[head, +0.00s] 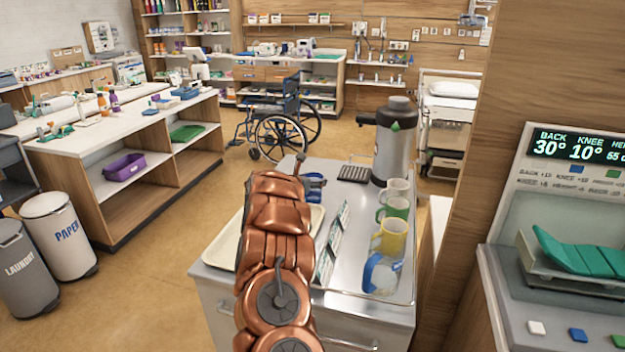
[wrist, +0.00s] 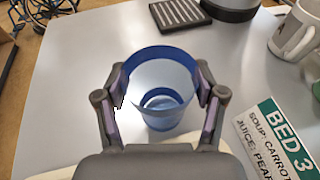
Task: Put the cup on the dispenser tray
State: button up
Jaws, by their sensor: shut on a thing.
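My gripper (wrist: 163,88) is shut on a blue-rimmed cup (wrist: 163,60), one finger on each side of it. The cup is upright and its open top faces the wrist camera. In the head view a blue part of the cup (head: 315,183) shows just right of my arm, which hides most of it and the gripper. The dark, ribbed dispenser tray (head: 354,173) lies flat on the counter, at the foot of the steel dispenser (head: 394,142). It also shows beyond the cup in the wrist view (wrist: 179,13). I cannot tell whether the cup touches the counter.
Several mugs stand in a row at the counter's right: white (head: 397,190), green (head: 394,212), yellow (head: 389,238) and blue-white (head: 381,273). A menu card (head: 331,243) stands left of them. A cream tray (head: 225,245) lies partly behind my arm. A wheelchair (head: 280,120) stands beyond.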

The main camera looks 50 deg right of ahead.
jog(key=shift+f+b, duration=0.2)
jog(key=shift+b, duration=0.1)
jog(key=o, duration=1.3)
jog(key=shift+c, duration=0.2)
jog(key=shift+r, duration=0.1)
jog(key=shift+r+p, duration=0.15)
jog(key=shift+p, duration=0.15)
jog(key=shift+a, duration=0.25)
jog(key=shift+b+v, duration=0.85)
jog(key=shift+v, duration=0.3)
jog(key=b+v, duration=0.3)
jog(key=v, duration=0.6)
jog(key=shift+a, duration=0.15)
